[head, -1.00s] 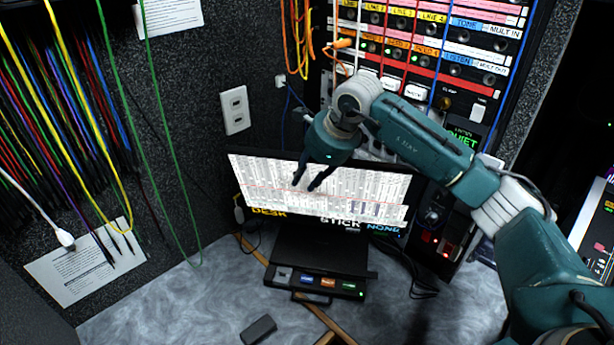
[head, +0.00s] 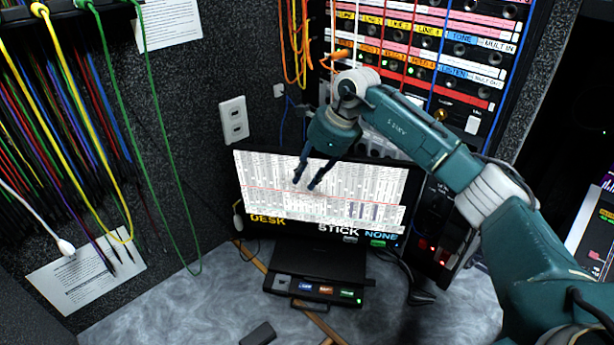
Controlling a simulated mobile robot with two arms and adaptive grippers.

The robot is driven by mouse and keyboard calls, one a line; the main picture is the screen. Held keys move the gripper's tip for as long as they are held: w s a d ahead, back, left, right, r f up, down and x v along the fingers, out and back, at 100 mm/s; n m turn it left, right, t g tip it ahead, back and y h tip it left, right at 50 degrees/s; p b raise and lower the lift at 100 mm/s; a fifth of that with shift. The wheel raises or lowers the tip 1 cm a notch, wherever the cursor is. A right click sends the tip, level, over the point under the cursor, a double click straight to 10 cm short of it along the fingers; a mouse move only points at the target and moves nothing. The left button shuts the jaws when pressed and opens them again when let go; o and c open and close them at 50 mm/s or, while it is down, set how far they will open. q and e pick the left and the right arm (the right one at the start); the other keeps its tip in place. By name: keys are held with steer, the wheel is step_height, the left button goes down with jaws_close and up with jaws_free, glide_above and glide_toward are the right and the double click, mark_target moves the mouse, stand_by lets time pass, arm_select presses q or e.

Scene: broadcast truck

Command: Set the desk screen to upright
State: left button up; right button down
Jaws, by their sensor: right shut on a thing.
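The desk screen (head: 270,180) stands on the desk near the back wall. It shows a pale grid with a red line, and "DESK", "STICK" and "NONE" along its lower edge. Its face looks close to upright; the exact angle is hard to judge. My right gripper (head: 304,185) reaches down over its top edge from the right, with its dark fingers in front of the upper middle of the face. It is shut on the screen, though the contact itself is hard to see. My left gripper is out of view.
A dark base with a row of coloured buttons (head: 314,290) sits before the screen. A small black box (head: 258,334) lies on the grey desk. A patch rack (head: 430,50) with cables rises behind. Cables hang along the left wall, above a printed sheet (head: 85,272).

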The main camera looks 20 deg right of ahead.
steer(key=c, duration=1.4)
jaws_free()
steer(key=shift+w+d+r, duration=0.5)
steer(key=shift+w+r, duration=0.05)
steer(key=shift+w, duration=0.05)
steer(key=shift+c, duration=0.2)
steer(key=shift+w+f, duration=0.1)
steer(key=shift+f, duration=0.15)
steer(key=shift+d, duration=0.1)
steer(key=shift+s, duration=0.2)
steer(key=v, duration=1.2)
steer(key=shift+s, duration=0.1)
